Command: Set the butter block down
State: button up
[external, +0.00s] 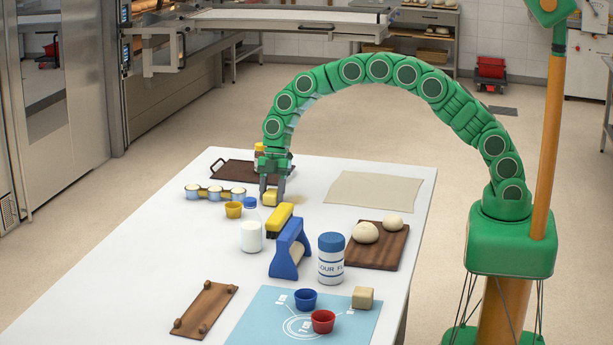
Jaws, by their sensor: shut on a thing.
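My gripper (272,188) points down over the far part of the white table and is shut on a small yellow block, which I take as the butter block (270,199). The block is low, at or just above the table top; I cannot tell whether it touches. The fingers partly cover it. A paler beige block (362,298) sits on the blue mat at the front right, away from my gripper.
A dark tray (232,171) lies behind my gripper. Close by are a cup holder (210,192), yellow cup (234,210), blue-capped jar (250,204) and yellow-and-black brush (279,217). A beige cloth (375,192) lies right. The table between gripper and cloth is clear.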

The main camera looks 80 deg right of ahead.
jog(key=o, duration=1.1)
jog(key=shift+f, duration=0.1)
jog(key=v, duration=1.2)
jog(key=s+r+m, duration=0.4)
jog(key=s+r, duration=0.2)
jog(key=s, duration=0.5)
jog(key=s+d+m+h, duration=0.1)
jog(key=s+d+m, duration=0.2)
jog(key=s, duration=1.1)
jog(key=s+d+m+g+h, duration=0.1)
jog(key=s+m, duration=0.5)
jog(key=s, duration=0.9)
jog(key=s+d+r+m+h, duration=0.1)
jog(key=s+d+m, duration=0.4)
jog(key=s, duration=1)
jog(key=shift+s+d+g+h, duration=0.25)
jog(key=shift+g+h, duration=0.15)
jog(key=shift+h, duration=0.4)
